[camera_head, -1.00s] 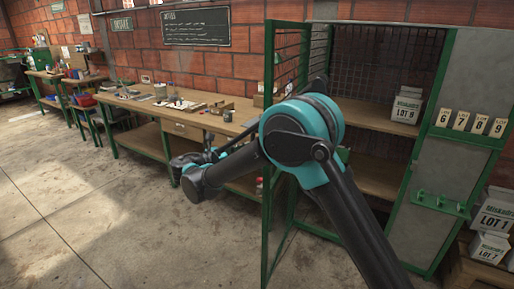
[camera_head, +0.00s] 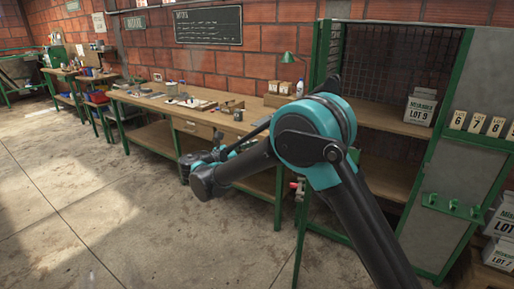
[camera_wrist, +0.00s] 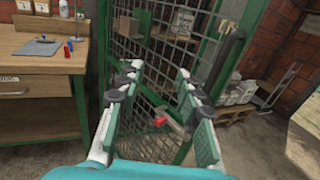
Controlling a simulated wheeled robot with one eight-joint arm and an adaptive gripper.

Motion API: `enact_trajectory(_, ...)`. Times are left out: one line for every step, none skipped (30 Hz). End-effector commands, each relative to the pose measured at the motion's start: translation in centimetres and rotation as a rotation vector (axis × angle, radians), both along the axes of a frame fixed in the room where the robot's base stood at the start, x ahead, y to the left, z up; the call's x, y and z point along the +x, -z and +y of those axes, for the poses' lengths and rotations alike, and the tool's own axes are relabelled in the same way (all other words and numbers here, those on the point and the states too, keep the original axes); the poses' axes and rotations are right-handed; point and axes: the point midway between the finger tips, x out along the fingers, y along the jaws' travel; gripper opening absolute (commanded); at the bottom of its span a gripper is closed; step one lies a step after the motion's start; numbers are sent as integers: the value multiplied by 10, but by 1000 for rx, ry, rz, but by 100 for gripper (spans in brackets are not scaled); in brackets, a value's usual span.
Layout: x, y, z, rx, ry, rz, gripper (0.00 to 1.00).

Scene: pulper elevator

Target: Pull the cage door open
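The cage door (camera_head: 318,62) is a green frame with wire mesh. In the head view it stands swung out from the cage, almost edge-on, partly behind my arm. A small red piece (camera_head: 297,186) shows low by its frame. In the wrist view the door mesh (camera_wrist: 172,58) and green frame fill the middle. A red-tipped piece (camera_wrist: 160,121) appears between the fingers, and a dark upright bar (camera_wrist: 227,62) is to the right. My gripper (camera_wrist: 158,76) is open, fingers spread before the mesh; contact with the door cannot be told.
A long wooden workbench (camera_head: 150,105) with tools runs along the brick wall left of the cage. The cage holds wooden shelves (camera_head: 388,120) and a LOT 9 box (camera_head: 420,109). More lot boxes (camera_head: 500,255) stand at right. The concrete floor (camera_head: 130,215) at left is clear.

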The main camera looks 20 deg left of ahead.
Motion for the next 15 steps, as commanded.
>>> enact_trajectory(-6, 0, 4, 0, -2, 0, 36)
enact_trajectory(-10, 0, 6, 0, -3, 0, 36)
enact_trajectory(-15, 0, 10, 0, -3, 0, 36)
enact_trajectory(-19, 0, 12, 0, -3, 0, 36)
enact_trajectory(-23, 0, 14, 0, -3, 0, 36)
enact_trajectory(-29, 0, 18, 0, -3, 0, 36)
enact_trajectory(-32, 0, 20, 0, -3, 0, 36)
enact_trajectory(-36, 0, 22, 0, -3, 0, 36)
enact_trajectory(-40, 0, 25, 0, -3, 0, 36)
enact_trajectory(-44, 0, 27, 0, -3, 0, 36)
enact_trajectory(-47, 0, 29, 0, -2, 0, 36)
enact_trajectory(-51, 0, 31, 0, -2, 0, 36)
enact_trajectory(-53, 0, 32, 0, -2, 0, 36)
enact_trajectory(-55, 0, 33, 0, -2, 0, 36)
enact_trajectory(-57, 0, 34, 0, -2, 0, 36)
